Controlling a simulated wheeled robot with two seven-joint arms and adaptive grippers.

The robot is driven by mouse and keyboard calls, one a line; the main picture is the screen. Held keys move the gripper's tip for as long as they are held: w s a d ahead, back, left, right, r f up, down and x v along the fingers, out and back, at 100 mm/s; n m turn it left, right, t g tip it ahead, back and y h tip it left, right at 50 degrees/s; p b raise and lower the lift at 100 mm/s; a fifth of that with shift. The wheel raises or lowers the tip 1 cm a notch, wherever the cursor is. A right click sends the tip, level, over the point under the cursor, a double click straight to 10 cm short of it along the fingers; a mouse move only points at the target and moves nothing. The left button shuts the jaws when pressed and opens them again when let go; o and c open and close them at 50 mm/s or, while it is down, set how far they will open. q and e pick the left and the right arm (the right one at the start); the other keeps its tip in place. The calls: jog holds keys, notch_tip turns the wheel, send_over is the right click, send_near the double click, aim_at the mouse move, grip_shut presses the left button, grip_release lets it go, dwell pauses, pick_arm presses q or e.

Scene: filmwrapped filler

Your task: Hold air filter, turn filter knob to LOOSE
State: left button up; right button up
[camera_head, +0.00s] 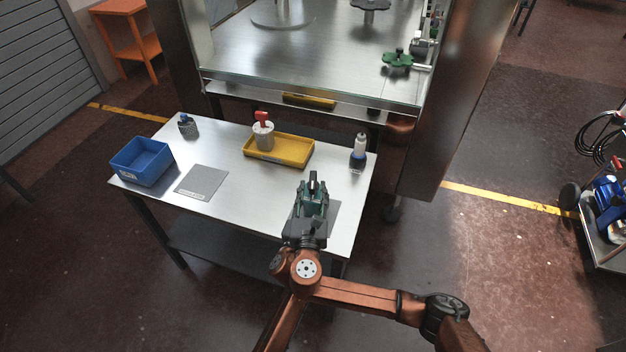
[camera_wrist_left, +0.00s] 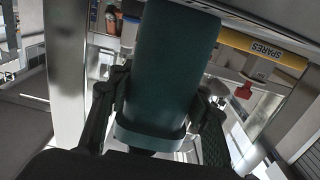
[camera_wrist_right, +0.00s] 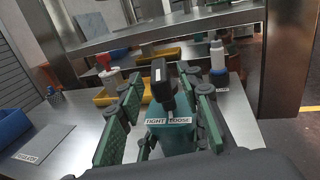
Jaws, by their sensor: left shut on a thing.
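The air filter is a teal cylinder (camera_wrist_left: 165,75); in the head view its body (camera_head: 312,207) is small and partly covered by the grippers above the table's right end. My left gripper (camera_wrist_left: 158,125) is shut on the filter, a finger on each side; it cannot be told apart in the head view. A black knob (camera_wrist_right: 161,84) stands on the filter, with a plate marked TIGHT and LOOSE (camera_wrist_right: 168,121) beside it. Which word the knob points to is unclear. My right gripper (camera_wrist_right: 163,118) is open, its green pads either side of the knob with gaps visible.
A steel cabinet (camera_head: 310,88) stands behind.

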aim_at(314, 172)
jog(key=shift+w+d, duration=0.1)
jog(key=shift+w, duration=2.05)
grip_shut()
